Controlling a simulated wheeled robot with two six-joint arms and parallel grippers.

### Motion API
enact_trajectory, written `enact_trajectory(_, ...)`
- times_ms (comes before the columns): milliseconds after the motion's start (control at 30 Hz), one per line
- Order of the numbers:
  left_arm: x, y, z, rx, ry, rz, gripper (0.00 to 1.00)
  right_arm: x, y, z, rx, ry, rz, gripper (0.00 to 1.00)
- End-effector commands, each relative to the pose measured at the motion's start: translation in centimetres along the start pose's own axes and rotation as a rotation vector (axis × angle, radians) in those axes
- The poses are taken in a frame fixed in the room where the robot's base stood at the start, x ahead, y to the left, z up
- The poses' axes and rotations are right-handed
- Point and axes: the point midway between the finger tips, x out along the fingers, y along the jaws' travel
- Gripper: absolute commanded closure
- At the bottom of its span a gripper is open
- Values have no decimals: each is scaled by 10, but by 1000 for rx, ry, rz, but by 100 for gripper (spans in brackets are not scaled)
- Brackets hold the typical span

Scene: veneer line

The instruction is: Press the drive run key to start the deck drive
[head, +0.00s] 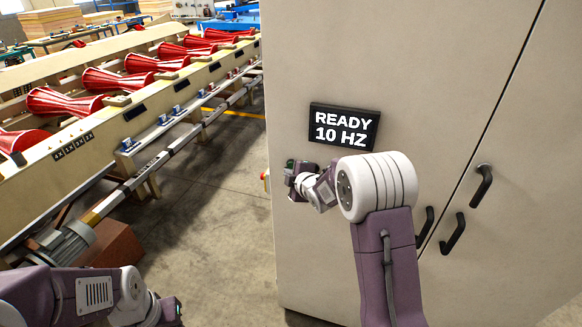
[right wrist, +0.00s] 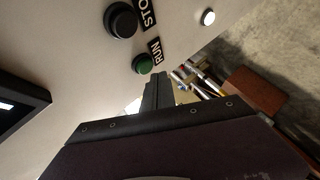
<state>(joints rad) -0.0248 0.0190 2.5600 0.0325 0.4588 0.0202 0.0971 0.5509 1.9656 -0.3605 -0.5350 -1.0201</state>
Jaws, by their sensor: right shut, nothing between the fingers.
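The green run key (right wrist: 143,64), labelled RUN, is on the pale cabinet face in the right wrist view. A black stop key (right wrist: 121,20) is beside it. My right gripper (right wrist: 156,84) is shut and empty, its fingertips close to the run key; I cannot tell whether they touch it. In the head view my right gripper (head: 291,172) is at the cabinet's left part and hides the keys. The display (head: 344,127) reads READY 10 HZ. My left arm is low at the left; its fingers cannot be made out.
The cabinet (head: 400,60) has black door handles (head: 481,185) at the right. A white round lamp or button (right wrist: 208,17) sits near its edge. A conveyor deck with red rollers (head: 120,78) runs along the left. Bare floor (head: 215,200) lies between.

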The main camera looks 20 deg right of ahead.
Motion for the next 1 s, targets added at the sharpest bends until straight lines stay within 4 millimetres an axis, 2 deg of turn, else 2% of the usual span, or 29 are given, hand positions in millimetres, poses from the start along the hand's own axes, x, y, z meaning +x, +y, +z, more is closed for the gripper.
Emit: enact_trajectory(1000, 0, 0, 0, 0, 0, 0, 64, 6, 5, 5, 0, 0, 0, 100)
